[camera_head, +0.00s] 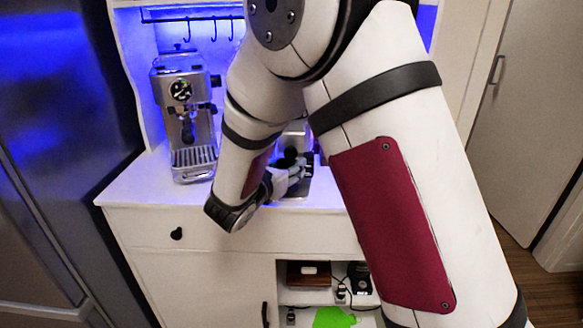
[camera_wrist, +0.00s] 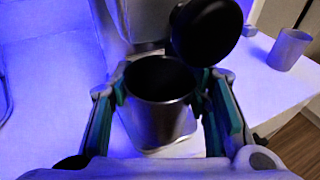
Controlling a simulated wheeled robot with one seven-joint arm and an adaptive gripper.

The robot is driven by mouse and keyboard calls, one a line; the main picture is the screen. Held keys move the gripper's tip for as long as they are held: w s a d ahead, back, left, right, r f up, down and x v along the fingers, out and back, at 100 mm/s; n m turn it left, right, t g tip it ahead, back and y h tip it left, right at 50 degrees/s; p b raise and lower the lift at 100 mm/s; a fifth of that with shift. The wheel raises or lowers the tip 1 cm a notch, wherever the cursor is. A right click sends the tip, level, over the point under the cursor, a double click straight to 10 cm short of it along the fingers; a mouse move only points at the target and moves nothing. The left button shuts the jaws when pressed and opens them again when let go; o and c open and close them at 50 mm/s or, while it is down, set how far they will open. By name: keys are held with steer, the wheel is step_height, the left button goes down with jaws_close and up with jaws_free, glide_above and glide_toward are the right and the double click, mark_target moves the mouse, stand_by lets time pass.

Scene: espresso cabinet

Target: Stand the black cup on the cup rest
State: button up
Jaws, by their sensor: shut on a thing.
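My gripper (camera_wrist: 163,105) is shut on a dark, open-topped cup, the black cup (camera_wrist: 160,112). One finger lies on each side of it, and its dark mouth faces the wrist camera. A pale plate (camera_wrist: 190,149) shows below and behind the cup; I cannot tell whether it is the cup rest or whether the cup touches it. In the head view my gripper (camera_head: 292,180) is low over the right part of the counter, partly covered by my arm. The cup cannot be made out clearly there.
A round black part (camera_wrist: 206,32) of a grey appliance (camera_wrist: 150,22) overhangs just behind the cup. A grey cup (camera_wrist: 289,49) stands at right on the white counter (camera_head: 140,195). The espresso machine (camera_head: 187,115) stands left of my arm. Counter room is clear at left.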

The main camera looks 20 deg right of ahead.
steer(key=shift+w+d+f, duration=0.75)
steer(key=shift+w+d, duration=0.05)
steer(key=shift+w, duration=0.15)
steer(key=shift+f, duration=0.1)
steer(key=o, duration=1.3)
steer(key=o, duration=0.9)
steer(key=v, duration=0.3)
steer(key=f+p+v, duration=0.1)
steer(key=v, duration=0.5)
steer(key=shift+a+f, duration=0.1)
steer(key=shift+f, duration=0.25)
